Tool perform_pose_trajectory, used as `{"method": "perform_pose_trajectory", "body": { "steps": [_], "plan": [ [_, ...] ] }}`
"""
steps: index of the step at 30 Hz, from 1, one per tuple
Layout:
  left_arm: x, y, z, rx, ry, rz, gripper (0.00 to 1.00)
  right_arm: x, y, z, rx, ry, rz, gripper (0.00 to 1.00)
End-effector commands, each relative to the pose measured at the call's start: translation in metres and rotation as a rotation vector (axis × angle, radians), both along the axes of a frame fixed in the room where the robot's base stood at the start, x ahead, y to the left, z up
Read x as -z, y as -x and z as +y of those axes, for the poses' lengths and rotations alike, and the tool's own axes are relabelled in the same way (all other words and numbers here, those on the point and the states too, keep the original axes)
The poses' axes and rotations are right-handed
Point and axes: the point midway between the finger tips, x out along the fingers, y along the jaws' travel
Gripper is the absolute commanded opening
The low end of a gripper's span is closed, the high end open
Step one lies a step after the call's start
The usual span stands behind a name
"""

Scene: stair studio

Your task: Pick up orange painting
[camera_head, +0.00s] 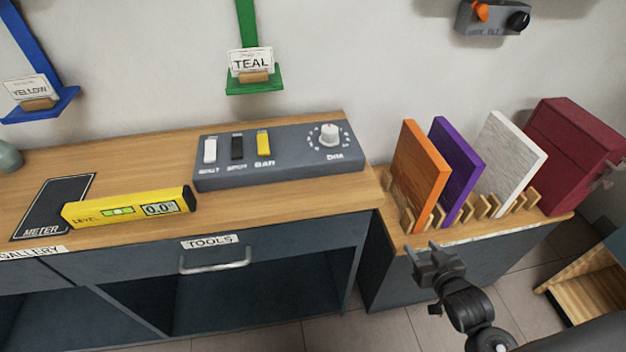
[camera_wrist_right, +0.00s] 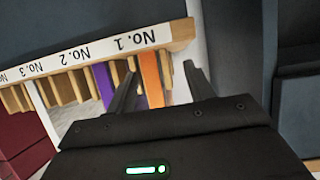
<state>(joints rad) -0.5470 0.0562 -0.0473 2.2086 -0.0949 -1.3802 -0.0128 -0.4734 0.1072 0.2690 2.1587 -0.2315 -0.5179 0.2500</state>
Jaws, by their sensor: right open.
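The orange painting (camera_head: 420,172) stands upright in the leftmost slot of a wooden rack on the low cabinet at the right. Its orange edge (camera_wrist_right: 151,76) also shows in the right wrist view, beside the label "No. 1". My right gripper (camera_head: 432,258) is in front of the rack, just below and in front of the painting. In the right wrist view its fingers (camera_wrist_right: 160,85) are apart, with the orange edge showing between them and nothing held. My left gripper does not show.
A purple painting (camera_head: 458,168) and a white painting (camera_head: 510,165) stand right of the orange one. A dark red box (camera_head: 570,155) is beyond them. The wooden counter (camera_head: 130,165) at left holds a yellow level (camera_head: 130,208) and a grey switch panel (camera_head: 280,172).

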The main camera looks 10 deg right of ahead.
Motion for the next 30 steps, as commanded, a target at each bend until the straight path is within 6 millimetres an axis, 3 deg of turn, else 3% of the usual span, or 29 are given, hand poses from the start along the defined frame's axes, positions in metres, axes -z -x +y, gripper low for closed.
{"method": "perform_pose_trajectory", "body": {
  "steps": [6, 9, 14, 24, 30],
  "plan": [
    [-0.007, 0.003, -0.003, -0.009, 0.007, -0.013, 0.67, -0.070, -0.008, -0.028, -0.024, 0.002, -0.325, 0.53],
    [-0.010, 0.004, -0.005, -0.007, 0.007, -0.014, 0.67, -0.088, -0.007, -0.031, -0.038, 0.004, -0.392, 0.53],
    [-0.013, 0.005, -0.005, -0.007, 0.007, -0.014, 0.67, -0.094, -0.008, -0.032, -0.043, 0.003, -0.413, 0.53],
    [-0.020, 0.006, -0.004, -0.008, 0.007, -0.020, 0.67, -0.094, -0.055, -0.033, -0.043, 0.003, -0.412, 0.53],
    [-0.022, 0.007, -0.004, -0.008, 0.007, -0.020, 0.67, -0.093, -0.063, -0.032, -0.043, 0.003, -0.409, 0.53]
  ]
}}
